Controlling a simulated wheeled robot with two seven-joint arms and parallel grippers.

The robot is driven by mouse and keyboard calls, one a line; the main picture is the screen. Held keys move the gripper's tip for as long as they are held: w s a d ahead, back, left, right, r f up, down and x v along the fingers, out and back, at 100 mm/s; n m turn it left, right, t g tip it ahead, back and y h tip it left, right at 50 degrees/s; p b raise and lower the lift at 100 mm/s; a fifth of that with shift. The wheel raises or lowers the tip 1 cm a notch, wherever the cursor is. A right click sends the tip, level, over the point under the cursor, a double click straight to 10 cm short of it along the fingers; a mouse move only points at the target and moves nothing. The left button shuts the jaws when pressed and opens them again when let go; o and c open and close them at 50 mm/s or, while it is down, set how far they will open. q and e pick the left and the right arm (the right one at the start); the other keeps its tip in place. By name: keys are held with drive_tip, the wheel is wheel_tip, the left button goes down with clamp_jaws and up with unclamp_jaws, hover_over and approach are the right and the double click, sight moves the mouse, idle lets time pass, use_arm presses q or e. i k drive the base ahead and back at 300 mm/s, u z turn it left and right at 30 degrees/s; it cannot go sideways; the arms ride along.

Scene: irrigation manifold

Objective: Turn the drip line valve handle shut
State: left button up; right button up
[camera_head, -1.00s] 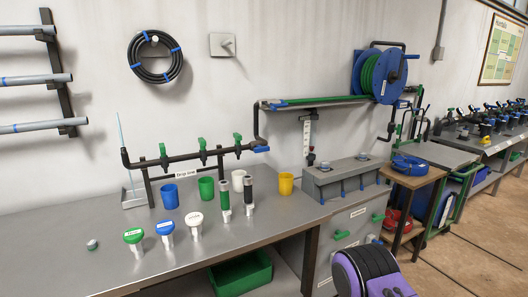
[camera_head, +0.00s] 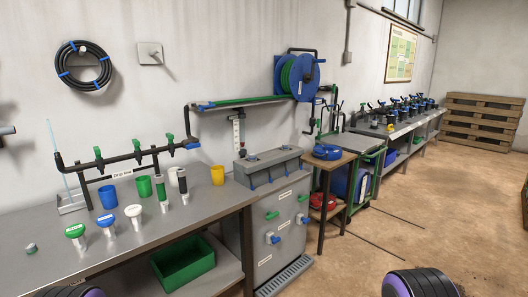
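A black pipe manifold (camera_head: 125,157) stands on the left bench, with several green lever handles (camera_head: 141,144) standing up along it and a blue handle (camera_head: 192,146) at its right end. A white label (camera_head: 122,173) hangs below its pipe; it seems to start with "Drip", but its text is too small to be sure. A grey cabinet (camera_head: 284,215) to the right carries green handles and blue handles (camera_head: 273,239) on its front, with small unreadable labels. I cannot tell which handle is the drip line valve's. Neither gripper shows; only purple and black parts of my arms show at the bottom edge.
The steel bench (camera_head: 152,241) holds coloured cups and several capped fittings (camera_head: 133,213). A green crate (camera_head: 183,262) sits on the shelf below. The floor at right is open.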

sight(190, 146)
drive_tip(key=z, duration=0.45)
drive_tip(key=k, duration=0.7)
drive_tip(key=z, duration=0.7)
drive_tip(key=i, duration=1)
drive_tip(key=u, duration=0.85)
drive_tip(key=i, duration=0.75)
drive_tip(key=u, duration=0.9)
